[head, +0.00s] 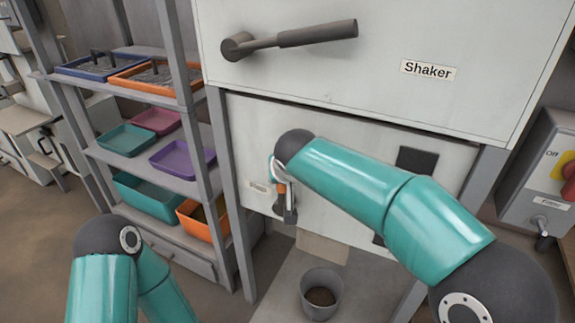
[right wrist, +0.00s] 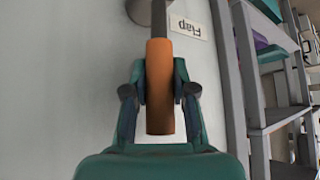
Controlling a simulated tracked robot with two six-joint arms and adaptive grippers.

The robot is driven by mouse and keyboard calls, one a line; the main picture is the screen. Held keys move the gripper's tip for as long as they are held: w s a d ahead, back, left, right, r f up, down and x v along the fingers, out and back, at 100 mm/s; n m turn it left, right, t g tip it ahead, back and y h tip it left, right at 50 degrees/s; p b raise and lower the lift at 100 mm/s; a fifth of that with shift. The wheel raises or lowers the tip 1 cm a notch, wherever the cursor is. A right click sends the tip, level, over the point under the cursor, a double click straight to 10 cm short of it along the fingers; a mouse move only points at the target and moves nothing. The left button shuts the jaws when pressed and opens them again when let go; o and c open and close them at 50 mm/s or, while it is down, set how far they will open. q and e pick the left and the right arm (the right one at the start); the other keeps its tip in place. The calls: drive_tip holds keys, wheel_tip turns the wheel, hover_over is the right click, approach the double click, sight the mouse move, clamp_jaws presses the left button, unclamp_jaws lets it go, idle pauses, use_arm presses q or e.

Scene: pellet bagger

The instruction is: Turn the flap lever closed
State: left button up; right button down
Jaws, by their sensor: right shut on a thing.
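The flap lever has an orange grip (right wrist: 160,88) on a grey shaft, in front of the pale panel beside the "Flap" label (right wrist: 188,27). In the right wrist view my right gripper (right wrist: 160,100) has its fingers on both sides of the orange grip and is shut on it. In the head view the right gripper (head: 285,205) is small and partly hidden by my right arm. A bit of orange shows there, but the lever's pivot and angle are hidden. The left arm shows at the lower left, with its gripper out of view.
The shaker box (head: 427,72) with its grey handle (head: 310,34) is above. A grey bucket (head: 310,306) with dark contents stands below the panel. A shelf rack (head: 200,130) with coloured trays is at left. A switch box (head: 540,170) is at right.

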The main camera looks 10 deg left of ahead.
drive_tip(key=shift+a+p, duration=0.35)
drive_tip(key=shift+p, duration=0.05)
use_arm(q)
drive_tip(key=shift+r, duration=0.85)
use_arm(e)
drive_tip(key=shift+f+h, duration=0.1)
drive_tip(key=shift+h, duration=0.2)
drive_tip(key=shift+f, duration=0.1)
drive_tip(key=c, duration=0.9)
unclamp_jaws()
drive_tip(key=shift+r, duration=0.25)
drive_tip(key=shift+s+r, duration=0.15)
drive_tip(key=shift+r, duration=0.05)
use_arm(q)
drive_tip(key=shift+s, duration=0.1)
use_arm(e)
drive_tip(key=v, duration=1.1)
drive_tip(key=shift+r, duration=0.1)
